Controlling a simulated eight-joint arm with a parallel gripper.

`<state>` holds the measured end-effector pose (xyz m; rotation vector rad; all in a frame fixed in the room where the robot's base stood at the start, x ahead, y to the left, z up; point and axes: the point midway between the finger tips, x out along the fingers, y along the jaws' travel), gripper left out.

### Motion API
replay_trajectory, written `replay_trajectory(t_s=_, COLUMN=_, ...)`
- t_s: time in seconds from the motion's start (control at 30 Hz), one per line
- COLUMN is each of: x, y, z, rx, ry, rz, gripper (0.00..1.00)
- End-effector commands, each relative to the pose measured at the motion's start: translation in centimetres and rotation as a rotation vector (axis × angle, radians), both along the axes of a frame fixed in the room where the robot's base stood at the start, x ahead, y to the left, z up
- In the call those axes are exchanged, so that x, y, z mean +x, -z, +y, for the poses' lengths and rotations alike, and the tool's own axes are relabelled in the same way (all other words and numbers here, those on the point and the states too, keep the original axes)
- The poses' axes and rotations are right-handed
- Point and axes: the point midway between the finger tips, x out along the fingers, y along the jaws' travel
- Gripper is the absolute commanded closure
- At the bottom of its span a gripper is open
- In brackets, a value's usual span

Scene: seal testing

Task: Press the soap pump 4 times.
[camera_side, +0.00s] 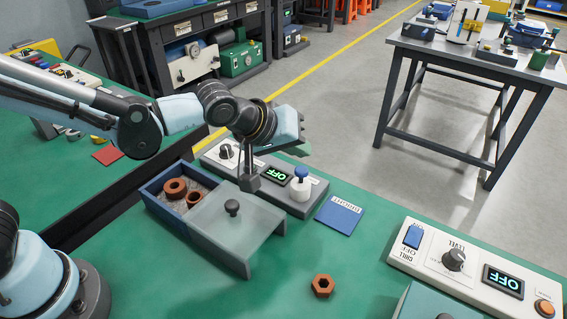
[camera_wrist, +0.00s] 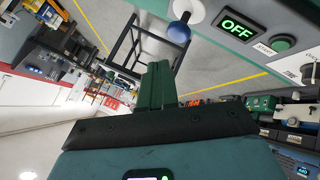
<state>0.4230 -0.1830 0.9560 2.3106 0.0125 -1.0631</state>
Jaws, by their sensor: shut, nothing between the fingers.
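The soap pump is a white bottle with a blue knob (camera_side: 301,175), upright at the right end of a panel in the side view. It also shows at the top of the wrist view, with its blue head (camera_wrist: 179,33) toward the fingers. My gripper (camera_side: 302,149) is above and behind the pump in the side view, turned sideways and apart from it. In the wrist view its green fingers (camera_wrist: 156,83) are together with nothing between them. The fingertips are only partly clear in the side view.
The panel carries an OFF display (camera_side: 276,175) and a dial (camera_side: 226,151); the wrist view adds a green START button (camera_wrist: 282,43).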

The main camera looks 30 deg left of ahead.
Motion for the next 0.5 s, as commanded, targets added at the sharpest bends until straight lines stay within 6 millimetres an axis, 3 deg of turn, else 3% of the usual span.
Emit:
replay_trajectory(t_s=0.2, x=0.0, y=1.3, z=0.0, rx=0.001, ry=-0.001, rz=0.001, gripper=1.00)
replay_trajectory(t_s=0.5, x=0.0, y=1.5, z=0.0, rx=0.001, ry=-0.001, rz=0.001, gripper=1.00)
